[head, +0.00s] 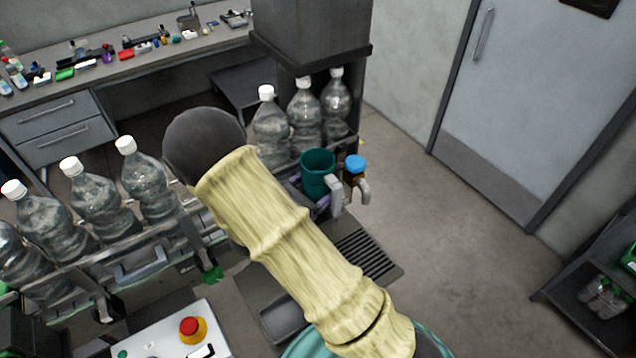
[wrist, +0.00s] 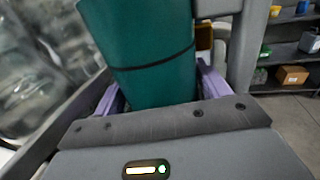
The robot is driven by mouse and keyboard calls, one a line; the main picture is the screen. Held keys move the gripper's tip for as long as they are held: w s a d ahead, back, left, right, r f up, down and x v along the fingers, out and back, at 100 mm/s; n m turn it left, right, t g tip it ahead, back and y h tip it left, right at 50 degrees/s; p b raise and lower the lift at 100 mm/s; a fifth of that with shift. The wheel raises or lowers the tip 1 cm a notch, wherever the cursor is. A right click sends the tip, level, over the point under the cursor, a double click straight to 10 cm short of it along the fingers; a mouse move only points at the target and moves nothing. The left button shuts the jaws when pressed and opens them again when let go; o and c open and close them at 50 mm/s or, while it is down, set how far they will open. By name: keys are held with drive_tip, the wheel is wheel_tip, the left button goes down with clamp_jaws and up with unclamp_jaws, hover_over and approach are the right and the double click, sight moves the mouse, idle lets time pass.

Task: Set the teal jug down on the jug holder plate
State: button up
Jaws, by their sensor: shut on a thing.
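The teal jug (head: 318,172) stands roughly upright at the right end of the bottle line in the head view. Its open top faces up. In the wrist view the jug (wrist: 150,60) fills the space between the purple fingers of my gripper (wrist: 160,92), which is shut on its sides. In the head view my gripper (head: 322,204) is mostly hidden behind my arm and the jug. The jug's base is hidden, so I cannot tell whether it touches anything. I cannot clearly make out the jug holder plate in either view.
Clear bottles with white caps (head: 271,125) stand just behind and left of the jug. A blue-capped amber container (head: 355,168) and a grey pipe (head: 362,190) are close on its right. A dark slotted grate (head: 365,255) lies lower down.

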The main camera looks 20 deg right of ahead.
drive_tip(key=shift+f, duration=0.1)
drive_tip(key=shift+f+b, duration=0.3)
drive_tip(key=shift+b, duration=0.05)
drive_tip(key=shift+f, duration=0.2)
drive_tip(key=o, duration=1.3)
drive_tip(key=shift+r+p, duration=0.3)
drive_tip(key=shift+r, duration=0.2)
drive_tip(key=b+v, duration=0.5)
drive_tip(key=v, duration=0.7)
drive_tip(key=shift+r, duration=0.2)
